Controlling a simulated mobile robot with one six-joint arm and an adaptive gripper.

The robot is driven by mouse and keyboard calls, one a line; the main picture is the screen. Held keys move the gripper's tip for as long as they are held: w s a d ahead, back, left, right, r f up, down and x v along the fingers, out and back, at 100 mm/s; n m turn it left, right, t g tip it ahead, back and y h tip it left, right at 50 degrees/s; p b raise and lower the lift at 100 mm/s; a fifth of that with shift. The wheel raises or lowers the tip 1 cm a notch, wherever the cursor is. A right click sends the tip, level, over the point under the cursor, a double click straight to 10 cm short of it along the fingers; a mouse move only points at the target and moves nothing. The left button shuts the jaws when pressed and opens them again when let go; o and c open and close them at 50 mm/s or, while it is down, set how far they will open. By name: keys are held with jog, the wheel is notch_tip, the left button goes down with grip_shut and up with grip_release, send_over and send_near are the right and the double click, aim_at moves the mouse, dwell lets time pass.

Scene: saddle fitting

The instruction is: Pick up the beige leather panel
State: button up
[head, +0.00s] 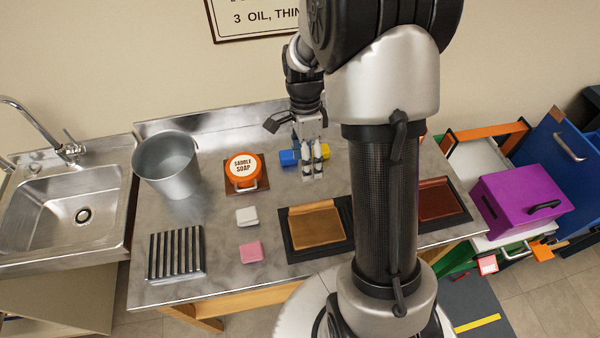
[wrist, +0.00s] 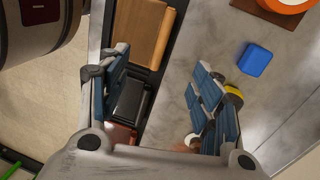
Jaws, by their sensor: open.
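The beige leather panel (head: 315,224) is tan-brown with a rolled far edge. It lies on a black tray (head: 289,245) near the front edge of the metal table. In the wrist view the panel (wrist: 146,28) shows at the upper left, beyond the fingertips. My gripper (head: 312,174) is open and empty. It points down over the table behind the panel, near a blue block (head: 289,158), and is apart from the panel. In the wrist view its two fingers (wrist: 165,98) are spread wide, with bare table and part of the dark tray showing between them.
A darker red-brown panel (head: 438,201) lies on a black tray right of my arm. An orange saddle soap tin (head: 243,170), white block (head: 246,216), pink block (head: 251,251), ribbed rack (head: 174,253) and metal bucket (head: 167,165) stand left. A purple box (head: 520,205) is far right.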

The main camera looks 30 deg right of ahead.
jog(key=b, duration=0.3)
send_over(309, 209)
jog(key=w, duration=0.2)
jog(key=shift+m, duration=0.3)
jog(key=f, duration=1.1)
jog(key=shift+s+d+f, duration=0.1)
jog(key=shift+s+f, duration=0.15)
jog(key=shift+f, duration=0.1)
jog(key=shift+s+f+b, duration=0.2)
jog(key=shift+f+b, duration=0.1)
jog(key=shift+f, duration=0.75)
jog(key=shift+s+f+b, duration=0.25)
jog(key=shift+f+b, duration=0.1)
jog(key=shift+f, duration=0.65)
jog(key=shift+s+f+b, duration=0.2)
jog(key=shift+f+b, duration=0.1)
jog(key=shift+f, duration=0.75)
jog(key=shift+c, duration=0.6)
jog(key=c, duration=1.2)
